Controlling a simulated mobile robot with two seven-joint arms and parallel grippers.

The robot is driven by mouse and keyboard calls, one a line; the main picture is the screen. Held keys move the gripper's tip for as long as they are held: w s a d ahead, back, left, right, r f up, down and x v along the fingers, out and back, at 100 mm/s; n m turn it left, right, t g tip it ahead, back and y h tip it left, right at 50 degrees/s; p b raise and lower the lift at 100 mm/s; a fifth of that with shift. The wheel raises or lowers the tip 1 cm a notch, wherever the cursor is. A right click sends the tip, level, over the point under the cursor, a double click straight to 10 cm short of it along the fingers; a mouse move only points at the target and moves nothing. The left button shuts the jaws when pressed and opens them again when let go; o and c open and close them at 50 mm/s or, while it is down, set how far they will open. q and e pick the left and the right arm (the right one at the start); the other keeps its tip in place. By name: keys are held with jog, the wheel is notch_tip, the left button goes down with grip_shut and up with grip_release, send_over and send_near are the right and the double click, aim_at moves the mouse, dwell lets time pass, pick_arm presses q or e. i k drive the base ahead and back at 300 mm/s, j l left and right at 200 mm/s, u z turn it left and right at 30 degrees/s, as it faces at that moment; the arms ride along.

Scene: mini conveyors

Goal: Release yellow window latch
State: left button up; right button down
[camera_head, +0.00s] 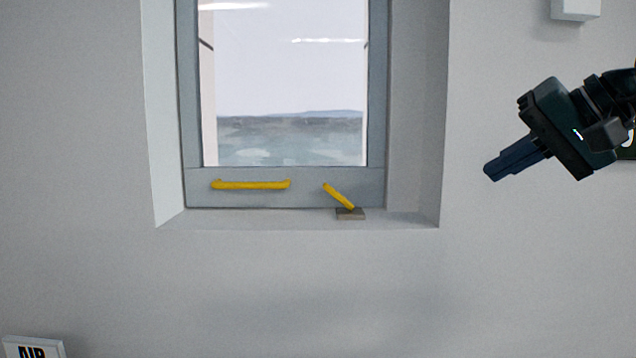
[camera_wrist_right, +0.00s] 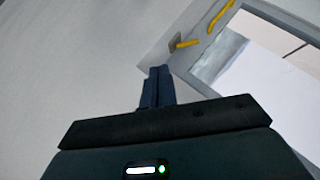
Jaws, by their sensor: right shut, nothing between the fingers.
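The yellow window latch (camera_head: 338,195) sits at the lower right of the window frame, tilted with its upper end to the left, on a small grey base (camera_head: 350,214) at the sill. A yellow horizontal handle (camera_head: 251,184) is on the frame to its left. My right gripper (camera_head: 488,172) is shut and empty, to the right of the window recess and clear of the latch. In the right wrist view the shut fingers (camera_wrist_right: 158,72) point toward the wall below the latch (camera_wrist_right: 187,44), apart from it. My left gripper is not in view.
The window (camera_head: 376,100) is set in a recess with a sill (camera_head: 270,219) and side walls. A white box (camera_head: 575,9) is on the wall at upper right. A sign (camera_head: 32,347) is at lower left. The wall between my right gripper and the recess is bare.

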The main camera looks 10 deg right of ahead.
aim_at(327, 187)
jog(key=i+j, duration=0.2)
jog(key=i, duration=0.2)
jog(key=i+j, duration=0.2)
jog(key=i, duration=0.2)
